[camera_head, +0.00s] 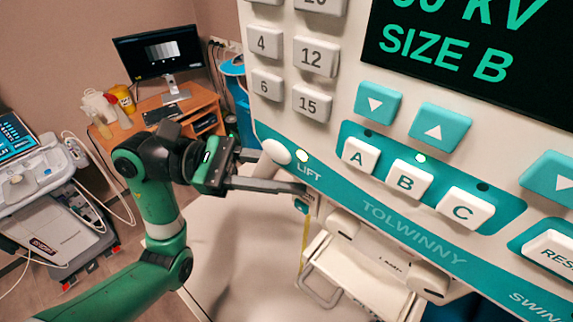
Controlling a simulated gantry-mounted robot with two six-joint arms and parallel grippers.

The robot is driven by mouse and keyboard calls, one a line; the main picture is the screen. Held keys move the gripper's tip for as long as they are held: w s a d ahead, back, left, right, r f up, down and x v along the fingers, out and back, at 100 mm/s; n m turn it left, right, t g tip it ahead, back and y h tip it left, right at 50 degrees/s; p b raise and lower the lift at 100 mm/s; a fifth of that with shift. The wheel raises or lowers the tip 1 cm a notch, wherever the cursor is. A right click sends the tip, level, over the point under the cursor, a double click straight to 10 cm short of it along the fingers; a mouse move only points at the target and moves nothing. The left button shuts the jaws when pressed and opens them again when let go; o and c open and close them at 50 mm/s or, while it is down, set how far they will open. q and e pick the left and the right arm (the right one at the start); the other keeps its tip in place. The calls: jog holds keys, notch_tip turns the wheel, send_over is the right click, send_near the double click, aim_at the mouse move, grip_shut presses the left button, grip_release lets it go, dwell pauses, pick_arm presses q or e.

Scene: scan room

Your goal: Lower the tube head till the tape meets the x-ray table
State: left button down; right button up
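The tube head (340,150) fills the right side with its keypad, display and teal panel. A round white LIFT button (276,152) sits at the panel's left edge, with a small lit lamp beside it. My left gripper (284,172) is at this edge with its fingers spread, one close to the LIFT button and one lower, near the panel's underside. I cannot tell whether either finger touches. A thin yellow tape (305,234) hangs below the tube head; its lower end is hard to make out. The pale x-ray table (243,245) lies below. My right gripper is out of view.
A wooden desk (178,107) with a monitor (158,52) stands at the back left. An ultrasound-like cart (42,205) stands at the left. A white unit with a bar handle (345,280) is below the tube head. Buttons A, B and C (405,180) are on the panel.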

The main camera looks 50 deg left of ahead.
pick_arm(q)
jog(key=shift+f, duration=0.8)
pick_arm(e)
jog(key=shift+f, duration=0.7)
pick_arm(q)
jog(key=c, duration=0.6)
grip_release()
jog(key=shift+o, duration=0.2)
jog(key=b+v, duration=0.2)
jog(key=v, duration=0.9)
jog(key=shift+s+a, duration=0.25)
jog(key=shift+a, duration=0.05)
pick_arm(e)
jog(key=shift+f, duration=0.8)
